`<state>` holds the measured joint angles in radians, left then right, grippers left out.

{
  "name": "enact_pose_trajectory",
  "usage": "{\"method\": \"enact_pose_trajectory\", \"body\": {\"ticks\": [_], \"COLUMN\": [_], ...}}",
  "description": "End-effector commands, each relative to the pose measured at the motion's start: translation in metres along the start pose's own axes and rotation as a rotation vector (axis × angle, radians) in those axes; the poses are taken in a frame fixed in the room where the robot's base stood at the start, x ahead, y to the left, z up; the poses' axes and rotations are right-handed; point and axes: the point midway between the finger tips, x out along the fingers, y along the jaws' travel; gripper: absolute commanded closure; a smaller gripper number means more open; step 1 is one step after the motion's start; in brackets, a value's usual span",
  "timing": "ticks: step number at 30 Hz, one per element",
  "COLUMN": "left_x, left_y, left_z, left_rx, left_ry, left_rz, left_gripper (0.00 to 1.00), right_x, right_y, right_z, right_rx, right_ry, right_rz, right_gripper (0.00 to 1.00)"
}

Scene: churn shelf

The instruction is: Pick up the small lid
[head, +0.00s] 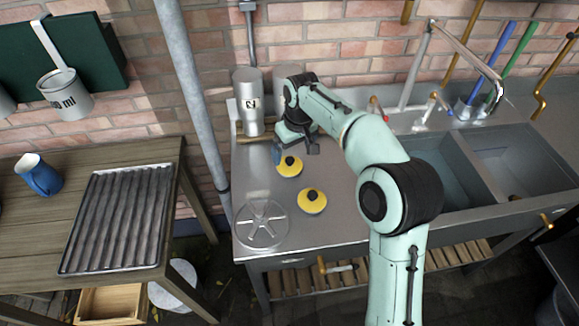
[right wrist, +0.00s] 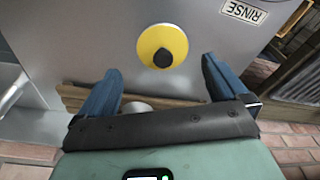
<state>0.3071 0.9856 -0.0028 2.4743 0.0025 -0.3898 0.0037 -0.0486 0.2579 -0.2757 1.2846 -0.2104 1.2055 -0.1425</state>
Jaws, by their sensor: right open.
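Two yellow lids with black knobs lie on the metal counter in the head view. One lid (head: 290,168) is at the back, close to my right gripper (head: 294,150), and the other lid (head: 312,203) is nearer the front. They look close in size, so I cannot tell surely which is the small one. In the right wrist view a single yellow lid (right wrist: 150,42) lies flat beyond the blue fingertips of my right gripper (right wrist: 162,70). The gripper is open and empty, its fingers apart from the lid. My left gripper is out of view.
The metal counter (head: 339,220) has a round spoked fitting (head: 262,223) at front left. A grey canister (head: 249,115) stands at the back by a wooden strip. The sink (head: 458,172) is on the right. A RINSE label (right wrist: 243,12) shows in the right wrist view.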

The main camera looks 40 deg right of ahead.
Motion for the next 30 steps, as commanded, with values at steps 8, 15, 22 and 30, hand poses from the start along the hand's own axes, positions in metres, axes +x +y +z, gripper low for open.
{"method": "enact_pose_trajectory", "body": {"ticks": [8, 15, 22, 30], "left_x": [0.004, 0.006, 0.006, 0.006], "left_y": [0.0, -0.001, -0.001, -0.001], "left_z": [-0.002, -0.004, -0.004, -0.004], "left_rx": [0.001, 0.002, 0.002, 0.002], "left_ry": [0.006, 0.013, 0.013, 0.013], "left_rz": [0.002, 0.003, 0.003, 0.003], "left_gripper": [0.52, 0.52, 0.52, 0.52], "right_x": [0.03, 0.055, 0.056, 0.055], "right_y": [-0.003, -0.003, -0.003, -0.004], "right_z": [-0.003, -0.004, -0.004, -0.004], "right_rx": [-0.001, 0.001, 0.001, 0.0], "right_ry": [-0.002, 0.001, 0.002, 0.002], "right_rz": [0.0, 0.001, 0.0, 0.0], "right_gripper": [0.0, 0.0, 0.0, 0.5]}}
